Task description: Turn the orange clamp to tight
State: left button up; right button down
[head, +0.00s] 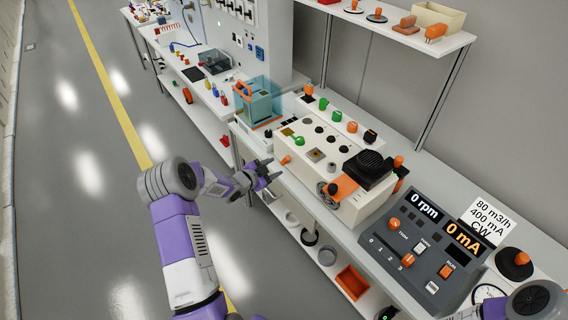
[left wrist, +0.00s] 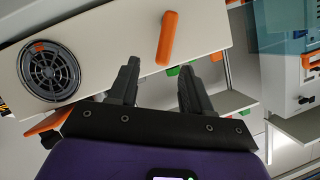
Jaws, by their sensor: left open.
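The orange clamp looks to be the orange lever (head: 286,160) on the front face of the cream box (head: 312,178). In the left wrist view the lever (left wrist: 168,38) stands out from the pale panel, slightly tilted, just beyond the fingers. My left gripper (head: 268,174) is in front of the box, close to the lever. In the left wrist view its two fingers (left wrist: 157,80) are apart with nothing between them, and the lever appears apart from them. My right gripper is not in view; only part of my right arm shows at the bottom right.
A round fan grille (left wrist: 50,70) sits on the same panel beside the lever. An orange plate (head: 345,188) and black vent (head: 368,168) are at the box's right end. A control console (head: 425,245) stands further right. A lower shelf (head: 335,262) holds an orange tray (head: 352,282). Open floor lies left.

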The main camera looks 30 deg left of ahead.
aim_at(285, 160)
pick_arm(q)
jog(key=x, duration=0.7)
jog(key=shift+w+a+r+b, duration=0.2)
jog(key=shift+w+b, duration=0.15)
grip_shut()
